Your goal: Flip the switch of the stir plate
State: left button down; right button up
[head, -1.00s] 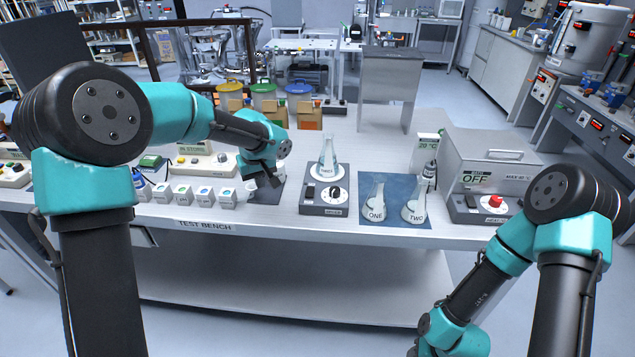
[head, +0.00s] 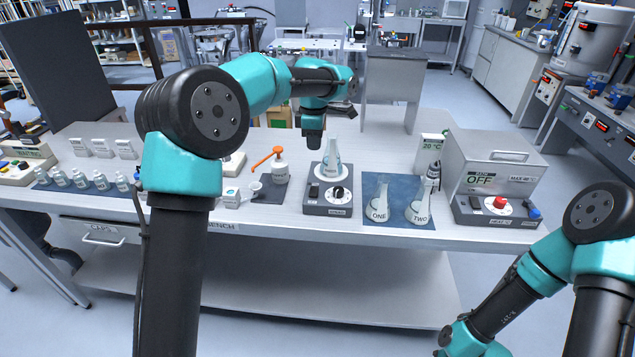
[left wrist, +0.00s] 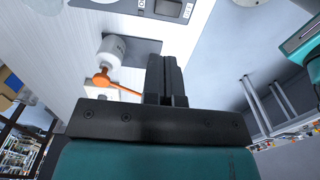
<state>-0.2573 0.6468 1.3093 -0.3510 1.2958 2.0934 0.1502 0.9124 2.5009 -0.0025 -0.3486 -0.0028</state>
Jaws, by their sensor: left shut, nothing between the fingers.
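The stir plate (head: 328,210) is a dark grey box near the front edge of the bench. Its black switch (head: 314,191) is on the left of its panel, beside a round knob (head: 338,193). A conical flask (head: 332,160) stands upright on it. My left gripper (head: 312,144) is shut and empty, pointing down above and behind the left part of the stir plate, apart from the switch. In the left wrist view its closed fingers (left wrist: 166,65) show below the dark switch (left wrist: 169,8) at the top edge. My right gripper is out of view.
A white bottle with an orange pump (head: 279,165) stands left of the stir plate. Flasks ONE (head: 378,205) and TWO (head: 418,208) stand on a blue mat to the right. A grey heating box (head: 495,170) is farther right.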

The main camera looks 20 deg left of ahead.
aim_at(314, 188)
pick_arm(q)
notch_tip(314, 188, down, 14)
jog(key=shift+f, duration=0.1)
dwell(0.8)
jog(key=shift+a, duration=0.1)
